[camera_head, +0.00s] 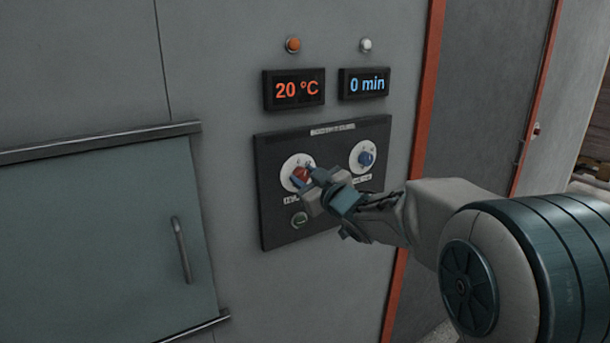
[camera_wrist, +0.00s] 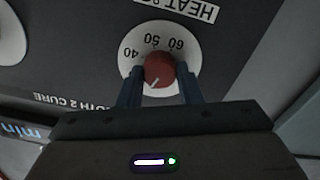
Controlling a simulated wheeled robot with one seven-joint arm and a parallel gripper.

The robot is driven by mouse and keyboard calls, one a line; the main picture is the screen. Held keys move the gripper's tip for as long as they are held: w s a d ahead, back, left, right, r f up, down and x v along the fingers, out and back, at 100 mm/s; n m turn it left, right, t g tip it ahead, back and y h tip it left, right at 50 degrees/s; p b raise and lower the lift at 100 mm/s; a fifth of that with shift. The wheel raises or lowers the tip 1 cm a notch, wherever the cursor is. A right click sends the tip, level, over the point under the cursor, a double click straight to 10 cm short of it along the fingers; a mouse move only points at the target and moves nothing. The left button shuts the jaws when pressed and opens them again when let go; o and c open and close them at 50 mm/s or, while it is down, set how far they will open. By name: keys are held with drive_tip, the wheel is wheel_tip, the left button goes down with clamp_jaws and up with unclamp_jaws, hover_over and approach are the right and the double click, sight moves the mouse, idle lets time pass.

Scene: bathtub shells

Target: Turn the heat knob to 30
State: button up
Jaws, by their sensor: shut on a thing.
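The red heat knob (camera_head: 301,175) sits on a white dial on the black control panel (camera_head: 275,225). In the wrist view the knob (camera_wrist: 159,68) is between the two blue fingers of my gripper (camera_wrist: 161,88), which is shut on it. The dial (camera_wrist: 130,40) shows 40, 50 and 60 upside down; its lower part is hidden by my gripper. A pale mark on the knob points to the lower left in the wrist view. My gripper (camera_head: 312,178) reaches the knob from the right in the head view. The orange display (camera_head: 297,89) reads 20 °C.
A blue knob (camera_head: 366,158) on a second white dial is to the right. A display (camera_head: 364,83) above it reads 0 min. A green button (camera_head: 299,220) sits below the heat knob. A grey door (camera_head: 100,230) with a handle is on the left.

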drive_tip(key=m+p, duration=0.1)
drive_tip(key=m, duration=0.2)
drive_tip(key=shift+f+m+p, duration=0.1)
drive_tip(key=shift+m+p, duration=0.55)
drive_tip(key=shift+m, duration=0.75)
drive_tip(key=o, duration=1)
drive_tip(key=shift+d, duration=0.1)
drive_tip(key=b+v, duration=0.1)
drive_tip(key=v, duration=1.2)
drive_tip(key=shift+s+d+b, duration=0.2)
drive_tip(key=shift+s+b, duration=0.1)
drive_tip(key=shift+b, duration=0.05)
